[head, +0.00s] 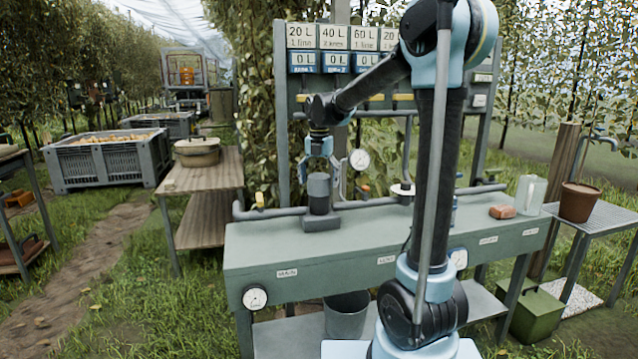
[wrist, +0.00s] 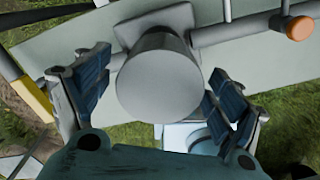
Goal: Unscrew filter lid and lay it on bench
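The filter is a dark grey cylinder on a block base on the green bench (head: 262,258), with its lid (head: 318,181) on top. In the wrist view the lid (wrist: 162,84) is a plain grey disc, seen from above. My gripper (head: 321,163) is just above the lid, pointing down. In the wrist view its two blue-padded fingers (wrist: 155,100) are spread on either side of the lid, with gaps between pads and lid. It is open and holds nothing.
A grey pipe (head: 365,204) runs along the bench on both sides of the filter. A pressure gauge (head: 359,160) stands behind it on the right. The bench front left is clear.

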